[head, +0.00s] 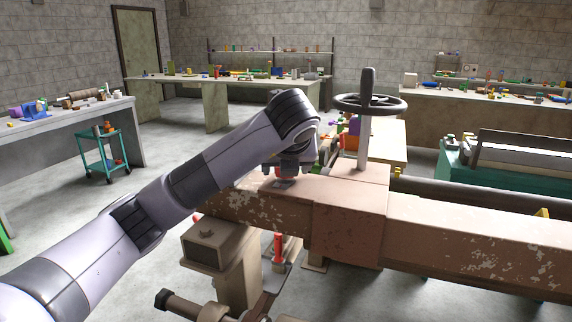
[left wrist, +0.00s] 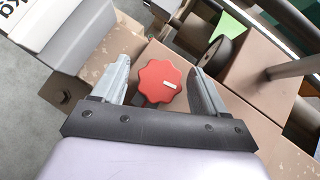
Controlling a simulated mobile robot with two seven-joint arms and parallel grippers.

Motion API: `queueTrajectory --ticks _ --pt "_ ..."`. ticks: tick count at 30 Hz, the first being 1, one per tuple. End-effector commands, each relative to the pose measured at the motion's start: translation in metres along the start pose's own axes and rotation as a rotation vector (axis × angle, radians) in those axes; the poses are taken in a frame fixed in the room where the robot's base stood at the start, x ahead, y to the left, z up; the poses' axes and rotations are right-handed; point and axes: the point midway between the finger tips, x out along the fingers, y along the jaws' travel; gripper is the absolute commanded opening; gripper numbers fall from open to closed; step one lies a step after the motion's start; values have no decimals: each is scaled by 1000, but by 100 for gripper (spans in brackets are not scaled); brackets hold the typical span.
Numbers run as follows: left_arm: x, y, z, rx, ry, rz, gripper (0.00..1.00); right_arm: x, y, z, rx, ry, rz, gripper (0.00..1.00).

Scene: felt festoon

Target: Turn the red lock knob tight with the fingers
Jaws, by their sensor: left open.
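The red lock knob (left wrist: 158,82) shows in the left wrist view as a lobed disc with a small pale mark on its face. It sits over the brown beam. My left gripper (left wrist: 160,80) is open, with one finger on each side of the knob. A gap shows between each finger and the knob's rim. In the head view my left gripper (head: 287,176) points down at the beam top, and only a small red part of the knob (head: 280,171) shows there. My right gripper is in neither view.
The long brown beam (head: 460,232) with peeling paint runs to the right. A dark handwheel (head: 370,104) on a post stands just right of my gripper. A teal machine (head: 455,165) is at the right. Benches (head: 215,100) line the back.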

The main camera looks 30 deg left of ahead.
Motion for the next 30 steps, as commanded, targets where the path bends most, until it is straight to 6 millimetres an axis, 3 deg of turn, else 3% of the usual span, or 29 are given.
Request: queueTrajectory --ticks 2,3,7,8,20,30 --pt "0 0 0 0 0 0 73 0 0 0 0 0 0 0" --pt "0 0 0 0 0 0 66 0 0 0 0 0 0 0" --pt "0 0 0 0 1 0 24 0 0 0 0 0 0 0" --pt "0 0 0 0 1 0 18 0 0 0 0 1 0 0" --pt "0 0 0 13 -1 -14 17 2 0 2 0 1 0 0" --pt "2 2 -1 138 -5 -142 17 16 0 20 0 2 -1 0"
